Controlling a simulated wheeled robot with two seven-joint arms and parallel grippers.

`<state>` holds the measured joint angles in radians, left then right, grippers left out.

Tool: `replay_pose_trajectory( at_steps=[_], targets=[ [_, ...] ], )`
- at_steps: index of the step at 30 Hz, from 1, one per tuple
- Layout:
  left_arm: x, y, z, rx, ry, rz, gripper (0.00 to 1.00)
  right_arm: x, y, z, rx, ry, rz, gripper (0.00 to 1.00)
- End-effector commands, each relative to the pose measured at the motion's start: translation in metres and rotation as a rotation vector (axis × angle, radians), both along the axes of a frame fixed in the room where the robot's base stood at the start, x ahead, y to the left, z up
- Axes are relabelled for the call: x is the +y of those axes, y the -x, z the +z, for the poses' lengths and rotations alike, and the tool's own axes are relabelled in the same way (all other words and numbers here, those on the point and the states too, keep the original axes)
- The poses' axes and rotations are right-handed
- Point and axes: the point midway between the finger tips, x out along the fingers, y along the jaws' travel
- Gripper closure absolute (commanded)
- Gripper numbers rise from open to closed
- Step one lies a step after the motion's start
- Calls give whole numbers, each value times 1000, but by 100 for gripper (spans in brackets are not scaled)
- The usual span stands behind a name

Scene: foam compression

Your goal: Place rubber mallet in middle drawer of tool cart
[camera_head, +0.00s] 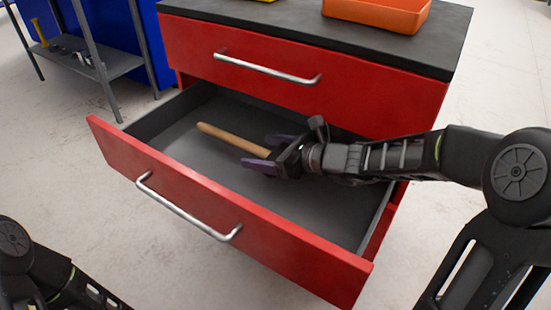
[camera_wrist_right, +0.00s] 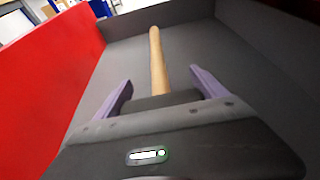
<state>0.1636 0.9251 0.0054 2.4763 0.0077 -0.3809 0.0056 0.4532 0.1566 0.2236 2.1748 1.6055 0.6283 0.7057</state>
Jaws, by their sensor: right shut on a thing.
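The red tool cart (camera_head: 300,90) has a drawer pulled open (camera_head: 290,257) below its closed top drawer. The rubber mallet's wooden handle (camera_head: 228,136) lies over the grey drawer floor, pointing to the back left; it also shows in the right wrist view (camera_wrist_right: 157,60). My right gripper (camera_head: 267,151) is inside the drawer, shut on the mallet. In the right wrist view its purple fingers (camera_wrist_right: 162,80) stand on both sides of the dark head, which the gripper partly hides. Whether the mallet touches the floor is unclear. My left gripper is out of view.
An orange tray (camera_head: 375,14) sits on the cart's black top, with a yellow thing at the picture's edge. A grey shelf (camera_head: 90,65) with small tools stands at the back left. The drawer floor around the mallet is clear.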

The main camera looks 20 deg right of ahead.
Motion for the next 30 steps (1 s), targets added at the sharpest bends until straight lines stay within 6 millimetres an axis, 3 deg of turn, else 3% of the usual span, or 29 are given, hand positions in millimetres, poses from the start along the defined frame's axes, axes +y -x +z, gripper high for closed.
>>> replay_pose_trajectory(
  at_steps=[6,19,20,26,30],
  targets=[
    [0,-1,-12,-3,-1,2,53,-25,8,-21,0,-2,-2,83],
    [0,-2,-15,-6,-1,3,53,-26,9,-25,-1,-2,1,83],
    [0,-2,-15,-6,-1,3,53,-26,9,-26,1,-1,1,18],
    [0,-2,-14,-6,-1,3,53,-26,9,-25,1,-1,1,1],
    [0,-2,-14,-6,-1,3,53,-26,9,-25,1,-1,1,0]
  ],
)
